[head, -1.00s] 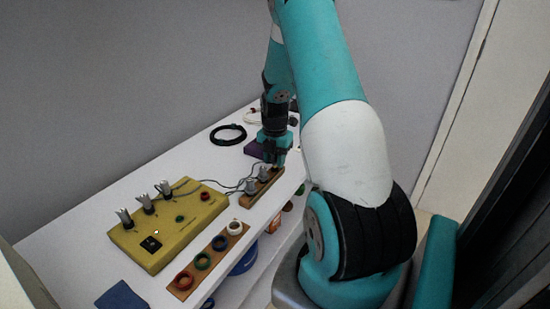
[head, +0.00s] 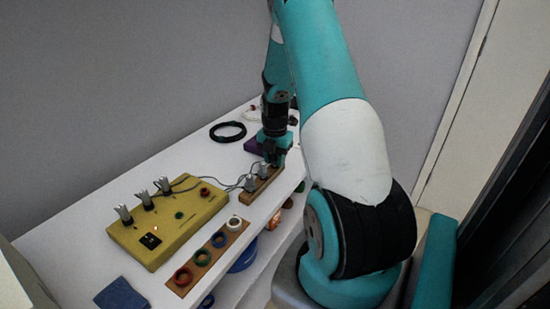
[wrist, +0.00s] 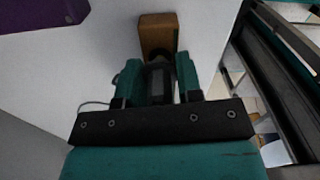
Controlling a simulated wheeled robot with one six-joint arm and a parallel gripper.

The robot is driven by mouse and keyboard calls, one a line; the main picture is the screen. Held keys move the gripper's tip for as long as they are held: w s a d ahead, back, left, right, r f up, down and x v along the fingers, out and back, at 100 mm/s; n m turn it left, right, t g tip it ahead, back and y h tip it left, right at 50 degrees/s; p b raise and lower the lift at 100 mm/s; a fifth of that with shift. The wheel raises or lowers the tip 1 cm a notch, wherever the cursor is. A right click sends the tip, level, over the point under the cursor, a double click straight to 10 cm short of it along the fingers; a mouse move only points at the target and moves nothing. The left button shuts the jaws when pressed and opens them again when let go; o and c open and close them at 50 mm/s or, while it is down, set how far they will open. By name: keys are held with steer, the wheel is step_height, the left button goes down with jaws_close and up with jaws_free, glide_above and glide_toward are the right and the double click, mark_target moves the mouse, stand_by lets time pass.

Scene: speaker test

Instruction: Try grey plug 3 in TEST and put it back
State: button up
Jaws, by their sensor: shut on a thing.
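My gripper (head: 274,163) is over the far end of a narrow wooden holder (head: 246,203) and shut on a grey plug. In the wrist view the plug (wrist: 158,82) shows as a dark shape between the fingers, with the holder (wrist: 158,33) just beyond. I cannot tell whether its tip is seated in the holder. Two other grey plugs (head: 250,184) stand in the holder, close to my gripper. No TEST label is legible.
A wooden strip (head: 212,254) holds coloured rings in front. A black cable coil (head: 228,132), a purple block (head: 254,147) and a blue cloth (head: 122,295) lie on the white table (head: 140,170).

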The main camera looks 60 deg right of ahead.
steer(key=shift+f, duration=0.3)
steer(key=o, duration=1.1)
steer(key=shift+r, duration=0.1)
steer(key=shift+r+p, duration=3.15)
steer(key=shift+r, duration=0.6)
